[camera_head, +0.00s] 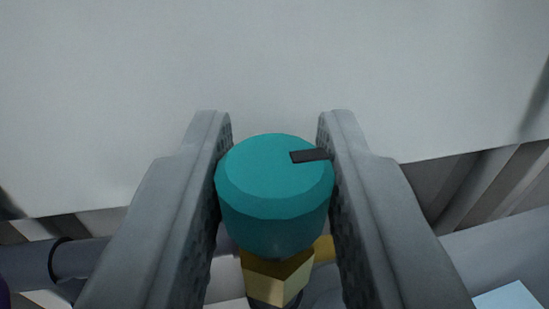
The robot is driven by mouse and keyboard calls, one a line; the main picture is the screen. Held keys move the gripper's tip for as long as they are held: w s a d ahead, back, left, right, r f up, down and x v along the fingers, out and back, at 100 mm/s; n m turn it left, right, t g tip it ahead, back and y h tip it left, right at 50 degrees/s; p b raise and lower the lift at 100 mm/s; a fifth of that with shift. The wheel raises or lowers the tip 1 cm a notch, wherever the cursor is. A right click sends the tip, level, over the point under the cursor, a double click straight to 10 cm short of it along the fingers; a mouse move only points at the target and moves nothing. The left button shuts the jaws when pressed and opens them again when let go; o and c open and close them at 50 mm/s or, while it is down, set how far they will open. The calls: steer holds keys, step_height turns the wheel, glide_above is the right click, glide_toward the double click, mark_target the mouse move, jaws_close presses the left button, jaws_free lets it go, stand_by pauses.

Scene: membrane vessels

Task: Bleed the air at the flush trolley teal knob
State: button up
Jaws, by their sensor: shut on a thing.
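The teal knob (272,195) is in the middle of the head camera view. It has a faceted rim and a dark pointer mark (309,155) on its top, pointing to the right. It sits above a brass-coloured fitting (275,277). My gripper (274,150) has one finger on each side of the knob, and both fingers press against its sides. The lower part of the fitting is cut off by the bottom edge of the picture.
A large pale panel (270,60) fills the upper part of the view behind the knob. A grey pipe (80,258) runs at the lower left. Grey ribbed bars (495,185) show at the right. A pale blue flat piece (508,298) is at the lower right corner.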

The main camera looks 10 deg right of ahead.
stand_by(0.3)
steer(key=o, duration=1)
steer(key=shift+c, duration=0.2)
